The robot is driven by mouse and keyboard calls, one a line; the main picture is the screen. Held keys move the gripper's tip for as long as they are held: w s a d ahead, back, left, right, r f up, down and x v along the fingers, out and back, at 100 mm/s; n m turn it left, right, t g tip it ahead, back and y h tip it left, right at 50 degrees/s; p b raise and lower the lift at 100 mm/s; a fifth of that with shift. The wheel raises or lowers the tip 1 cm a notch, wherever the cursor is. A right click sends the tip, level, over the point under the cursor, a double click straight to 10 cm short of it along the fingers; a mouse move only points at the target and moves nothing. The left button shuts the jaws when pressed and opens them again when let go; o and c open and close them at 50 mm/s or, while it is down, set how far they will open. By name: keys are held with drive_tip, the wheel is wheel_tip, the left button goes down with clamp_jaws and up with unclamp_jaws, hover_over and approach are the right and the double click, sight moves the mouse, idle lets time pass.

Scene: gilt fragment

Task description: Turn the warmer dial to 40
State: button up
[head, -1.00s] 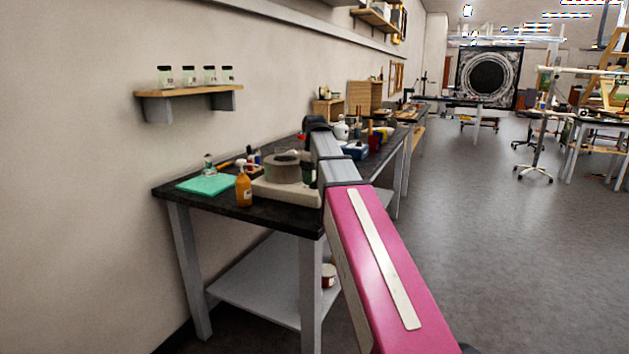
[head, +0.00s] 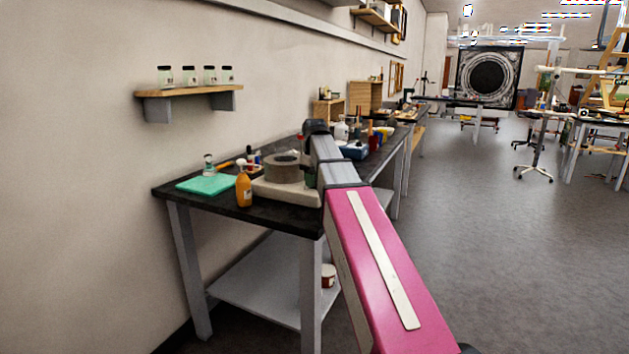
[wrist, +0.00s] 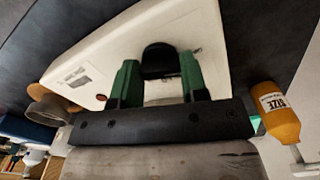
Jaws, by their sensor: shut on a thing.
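Any scale marks or numbers are unreadable, so the setting cannot be told. In the head view my arm hides the gripper and dial.
An orange bottle (head: 243,188), labelled SIZE in the wrist view (wrist: 280,116), stands close beside the warmer. A green mat (head: 206,184) lies to the left on the bench (head: 180,194). Bottles and a blue box (head: 354,151) stand farther back. The floor at right is open.

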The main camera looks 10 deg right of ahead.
drive_tip(key=shift+m, duration=2.7)
drive_tip(key=o, duration=0.9)
wheel_tip(320, 180, up, 7)
drive_tip(key=shift+r, duration=0.25)
drive_tip(key=shift+s, duration=0.1)
